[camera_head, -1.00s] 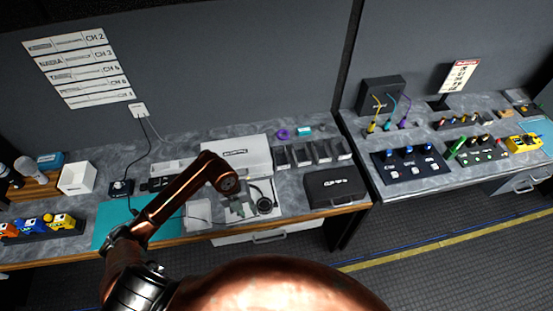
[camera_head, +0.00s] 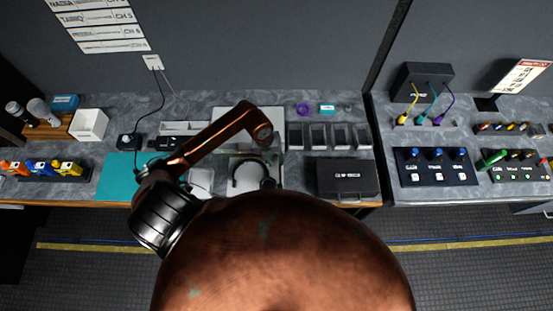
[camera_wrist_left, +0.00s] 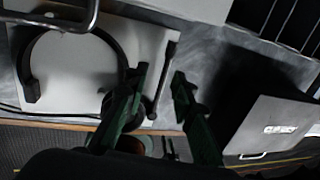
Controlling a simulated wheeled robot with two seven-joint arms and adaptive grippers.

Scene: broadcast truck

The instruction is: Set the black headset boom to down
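The black headset lies on a light grey sheet on the bench. Its curved band (camera_head: 236,172) shows in the head view, partly behind my arm and body. In the left wrist view, the band (camera_wrist_left: 38,50) is at upper left and an ear cup is partly behind my finger. The thin dark boom (camera_wrist_left: 166,74) sticks out beside the cup, away from the band. My left gripper (camera_wrist_left: 160,76) is open, with its green fingers on either side of the boom; contact cannot be told. My right gripper is in neither view.
A black case (camera_head: 345,177) stands right of the headset, with open bins (camera_head: 322,136) behind it. A teal mat (camera_head: 117,176) lies to the left. A metal handle (camera_wrist_left: 55,18) crosses the wrist view's top left. The bench's front edge is close by.

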